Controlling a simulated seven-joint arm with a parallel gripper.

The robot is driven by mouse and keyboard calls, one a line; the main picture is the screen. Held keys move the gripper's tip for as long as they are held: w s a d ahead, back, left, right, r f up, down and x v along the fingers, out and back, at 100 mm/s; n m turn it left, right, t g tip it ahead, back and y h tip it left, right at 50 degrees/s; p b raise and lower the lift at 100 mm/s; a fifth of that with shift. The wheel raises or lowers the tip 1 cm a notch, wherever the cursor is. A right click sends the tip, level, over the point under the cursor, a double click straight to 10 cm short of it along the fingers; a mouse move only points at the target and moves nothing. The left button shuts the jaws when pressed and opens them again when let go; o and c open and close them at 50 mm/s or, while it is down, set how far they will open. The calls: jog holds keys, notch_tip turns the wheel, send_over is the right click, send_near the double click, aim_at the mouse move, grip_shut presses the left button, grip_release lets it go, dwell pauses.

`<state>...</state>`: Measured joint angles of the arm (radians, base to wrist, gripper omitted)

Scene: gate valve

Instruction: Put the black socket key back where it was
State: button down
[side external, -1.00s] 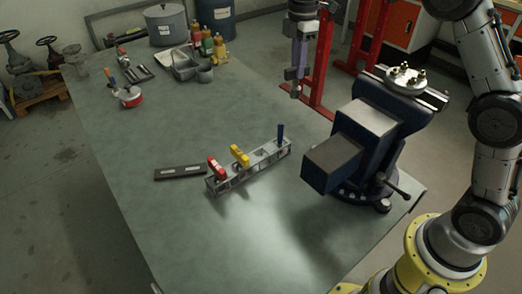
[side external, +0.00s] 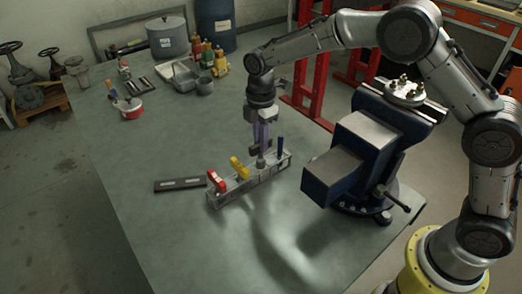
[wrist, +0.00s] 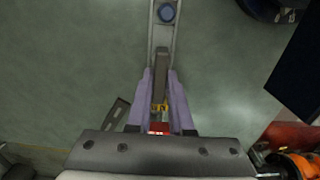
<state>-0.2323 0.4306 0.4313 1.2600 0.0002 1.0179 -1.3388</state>
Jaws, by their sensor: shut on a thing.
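My gripper (side external: 262,146) points down over the rack, shut on the black socket key (side external: 260,162), a dark grey piece showing below the fingertips. In the wrist view the key (wrist: 162,68) is a dark bar between the pale purple fingers. The grey rack (side external: 232,195) stands on the bench holding a red-handled key (side external: 216,181), a yellow-handled key (side external: 239,167) and a blue key (side external: 280,145). The held key is at the rack between the yellow and blue keys. I cannot tell whether its lower end is inside a slot.
A blue vise (side external: 350,160) stands close to the right of the rack. A dark flat bar with pale labels (side external: 180,185) lies to its left. Trays (side external: 182,75), bottles (side external: 207,55) and a pot (side external: 167,36) stand at the far end. The front of the bench is clear.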

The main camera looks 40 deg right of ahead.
jog(key=shift+f, duration=1.65)
jog(key=c, duration=0.8)
grip_release()
jog(key=shift+f, duration=0.15)
notch_tip(320, 180, up, 12)
jog(key=shift+r, duration=0.2)
